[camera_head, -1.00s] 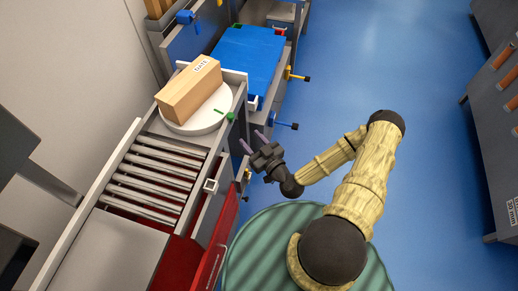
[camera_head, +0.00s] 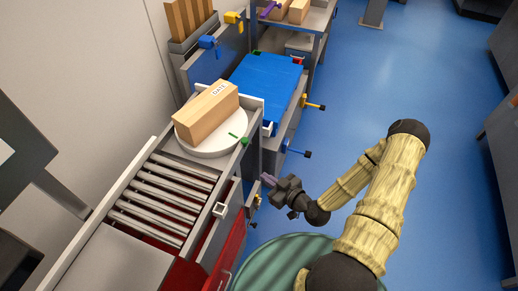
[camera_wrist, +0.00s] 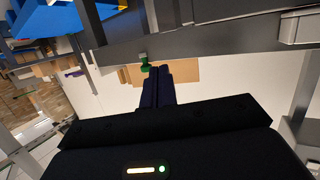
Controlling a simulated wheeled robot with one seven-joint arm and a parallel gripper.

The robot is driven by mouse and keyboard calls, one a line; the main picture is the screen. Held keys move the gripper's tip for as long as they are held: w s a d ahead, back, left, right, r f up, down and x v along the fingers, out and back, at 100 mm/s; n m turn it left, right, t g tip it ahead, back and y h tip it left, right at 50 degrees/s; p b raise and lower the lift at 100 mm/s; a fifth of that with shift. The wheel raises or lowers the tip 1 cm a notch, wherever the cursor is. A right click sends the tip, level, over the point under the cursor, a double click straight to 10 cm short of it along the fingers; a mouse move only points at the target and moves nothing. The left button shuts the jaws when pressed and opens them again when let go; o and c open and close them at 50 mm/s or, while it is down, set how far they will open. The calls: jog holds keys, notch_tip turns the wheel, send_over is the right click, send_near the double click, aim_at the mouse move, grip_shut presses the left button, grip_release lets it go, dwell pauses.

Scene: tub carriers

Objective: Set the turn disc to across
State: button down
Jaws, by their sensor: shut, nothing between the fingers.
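The turn disc (camera_head: 213,147) is a round white plate at the end of the roller lane. A long tan box (camera_head: 207,113) with a label reading "DATE" lies on it. A green mark (camera_head: 233,136) and a green knob (camera_head: 243,141) show at the disc's right edge. In the wrist view the green knob (camera_wrist: 145,66) is just beyond the fingertips, with a tan surface behind it. My gripper (camera_head: 265,179) is to the right of and below the disc, beside the lane's side wall. It also shows in the wrist view (camera_wrist: 157,70), its fingers together and empty.
Metal rollers (camera_head: 163,196) lead to the disc from the lower left. A blue belt deck (camera_head: 266,84) lies beyond it. Black-knobbed levers (camera_head: 297,150) stick out to the right. A red open panel (camera_head: 226,240) is below my gripper. The blue floor at right is clear.

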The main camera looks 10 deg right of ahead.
jog(key=s+d+r+m+g+h, duration=0.1)
jog(key=s+d+r+g+h, duration=0.1)
jog(key=d+r+g+h, duration=0.6)
jog(key=s+a+r+m, duration=0.1)
jog(key=s+r+m, duration=0.2)
jog(key=r, duration=0.4)
jog(key=s+a+r+m+g+h, duration=0.1)
jog(key=s+r+m, duration=0.2)
jog(key=r, duration=0.4)
jog(key=shift+s+r+m+g, duration=0.2)
jog(key=shift+s+m+g, duration=0.1)
jog(key=shift+s, duration=0.55)
jog(key=shift+w+a, duration=0.15)
jog(key=shift+a, duration=0.05)
